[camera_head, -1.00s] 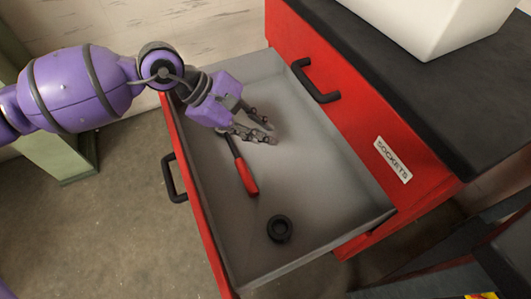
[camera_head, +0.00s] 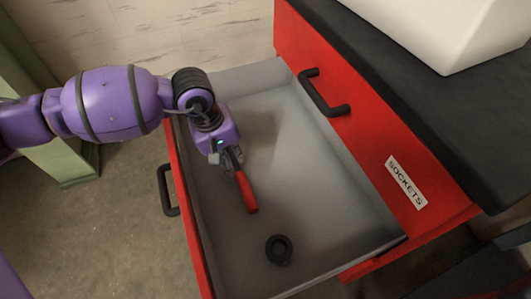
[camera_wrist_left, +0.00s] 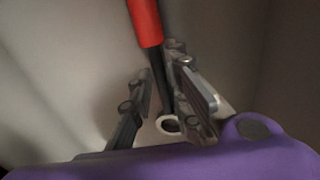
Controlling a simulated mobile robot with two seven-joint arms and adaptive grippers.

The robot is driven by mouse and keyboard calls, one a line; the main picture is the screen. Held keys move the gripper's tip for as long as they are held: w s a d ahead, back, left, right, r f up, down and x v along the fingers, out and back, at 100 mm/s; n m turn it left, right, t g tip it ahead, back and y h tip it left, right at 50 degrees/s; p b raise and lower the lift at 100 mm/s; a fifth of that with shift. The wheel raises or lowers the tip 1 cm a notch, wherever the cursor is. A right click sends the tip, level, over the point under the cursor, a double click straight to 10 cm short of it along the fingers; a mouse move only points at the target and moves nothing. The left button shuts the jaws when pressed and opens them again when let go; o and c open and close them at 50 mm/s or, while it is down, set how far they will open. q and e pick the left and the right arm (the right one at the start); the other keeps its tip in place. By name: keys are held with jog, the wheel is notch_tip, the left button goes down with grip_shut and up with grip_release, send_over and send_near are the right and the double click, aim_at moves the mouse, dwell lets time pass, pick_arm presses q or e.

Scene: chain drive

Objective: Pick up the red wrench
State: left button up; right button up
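The red wrench (camera_head: 246,192) lies in the open drawer (camera_head: 325,180), its red handle toward the front of the picture. My left gripper (camera_head: 230,162) points down over its dark end and hides part of it. In the left wrist view, the dark shaft of the wrench (camera_wrist_left: 147,22) runs between the two fingers of my left gripper (camera_wrist_left: 161,68). The fingers are apart, with a gap on the left of the shaft; the right finger is very near it, and touching cannot be told. A pale ring shape shows near the finger bases. My right gripper is not in view.
A black ring-shaped part (camera_head: 279,249) lies in the drawer nearer the front. The drawer's grey walls stand close to my left arm. A red cabinet (camera_head: 375,145) with a black handle (camera_head: 322,95) and a "SOCKETS" label rises on the right. The drawer floor to the right is clear.

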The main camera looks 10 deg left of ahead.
pick_arm(q)
jog(key=shift+f, duration=0.5)
grip_shut()
jog(key=shift+r, duration=0.15)
